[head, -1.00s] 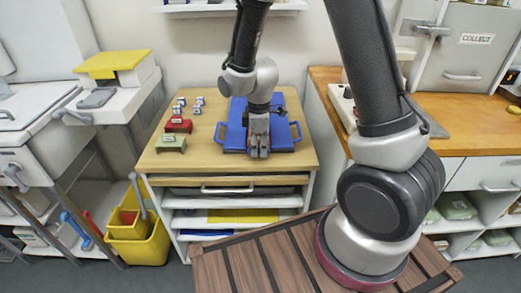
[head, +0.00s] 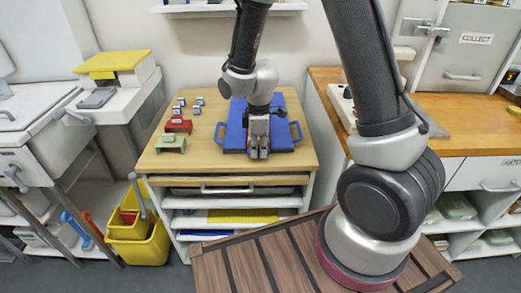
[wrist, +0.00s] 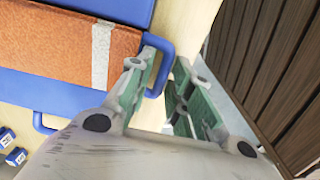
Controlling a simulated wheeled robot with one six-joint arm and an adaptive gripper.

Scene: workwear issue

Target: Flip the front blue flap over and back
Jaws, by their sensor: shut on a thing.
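The blue flap piece (head: 283,136) lies flat on the wooden-topped cabinet, with blue loop handles at its left (head: 213,133) and right (head: 297,131). My gripper (head: 258,154) points down at its front edge, in the middle. In the wrist view the fingers (wrist: 160,70) stand either side of the front blue handle (wrist: 164,48) and are shut on it. An orange-brown panel (wrist: 60,38) with a pale grey strip (wrist: 101,52) lies beside this handle. My arm and gripper hide part of the blue piece in the head view.
Small blue-and-white blocks (head: 182,102), a red stand (head: 178,125) and a green stand (head: 171,144) are on the left of the cabinet top (head: 200,160). A wooden counter (head: 470,125) stands to the right, and a yellow bucket (head: 140,238) on the floor at left.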

